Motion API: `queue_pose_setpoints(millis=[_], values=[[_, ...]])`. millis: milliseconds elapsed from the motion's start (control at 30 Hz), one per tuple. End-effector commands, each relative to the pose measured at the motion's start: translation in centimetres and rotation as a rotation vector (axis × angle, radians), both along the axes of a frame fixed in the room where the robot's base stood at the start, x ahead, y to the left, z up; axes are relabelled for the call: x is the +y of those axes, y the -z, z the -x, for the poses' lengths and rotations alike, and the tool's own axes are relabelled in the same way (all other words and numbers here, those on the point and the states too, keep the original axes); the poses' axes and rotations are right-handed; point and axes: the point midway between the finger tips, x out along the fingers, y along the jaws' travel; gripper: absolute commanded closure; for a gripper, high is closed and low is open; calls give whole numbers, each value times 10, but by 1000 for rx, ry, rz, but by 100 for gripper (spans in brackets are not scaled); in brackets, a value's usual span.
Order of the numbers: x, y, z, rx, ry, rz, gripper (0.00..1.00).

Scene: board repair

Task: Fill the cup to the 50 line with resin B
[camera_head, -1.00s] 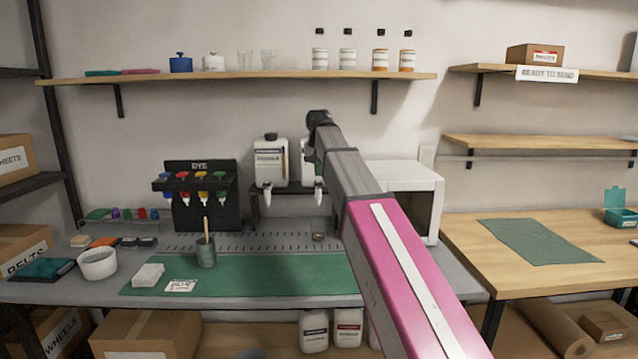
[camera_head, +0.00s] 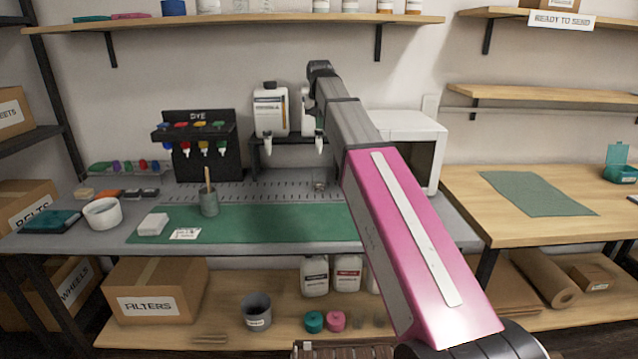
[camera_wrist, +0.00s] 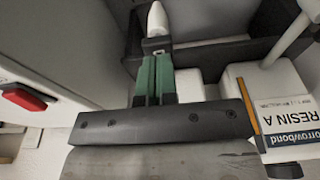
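The resin B dispenser (camera_head: 307,112) is a white jug on the dark stand, mostly hidden behind my arm. Its white nozzle (camera_head: 320,145) points down and also shows in the wrist view (camera_wrist: 157,20). A small clear cup (camera_head: 319,185) stands on the bench below this nozzle. Its fill level and lines are too small to read. In the wrist view my gripper's green fingers (camera_wrist: 154,75) are close together, with their tips at the dark tap part (camera_wrist: 156,45) behind the nozzle. I cannot tell whether they pinch it. The resin A jug (camera_head: 270,110) stands to the left.
A black dye rack (camera_head: 196,150) stands left of the jugs. A white box-shaped appliance (camera_head: 415,140) stands right of my arm. The mat's middle is clear.

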Motion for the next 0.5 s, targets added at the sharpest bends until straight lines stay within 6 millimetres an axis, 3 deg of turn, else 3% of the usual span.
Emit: queue_pose_setpoints(millis=[500], values=[[0, 13, 0, -1, 0, 0, 100]])
